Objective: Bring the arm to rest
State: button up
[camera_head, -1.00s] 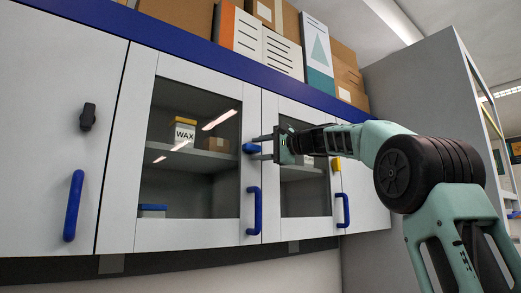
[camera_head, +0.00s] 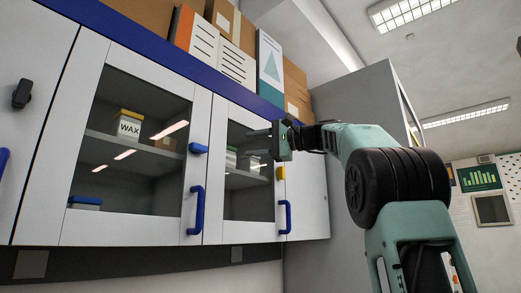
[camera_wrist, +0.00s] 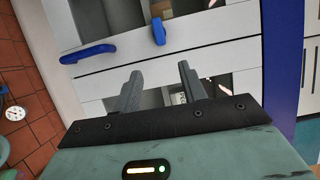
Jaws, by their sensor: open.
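My gripper (camera_head: 262,144) is at the end of my green and black arm, raised in front of the glass doors of a wall cabinet (camera_head: 212,150). Its two fingers are apart with nothing between them. In the wrist view my gripper (camera_wrist: 160,88) also shows open and empty, with the cabinet's white door frames and glass beyond the fingertips. I cannot tell the exact gap between the fingers and the doors.
The doors are shut and carry blue handles (camera_head: 196,210), a blue latch (camera_head: 198,148) and a yellow latch (camera_head: 281,173). A WAX box (camera_head: 129,126) stands behind the left glass. Boxes (camera_head: 237,62) line the cabinet top. Open room lies to the right.

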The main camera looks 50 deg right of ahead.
jog(key=shift+v, duration=0.85)
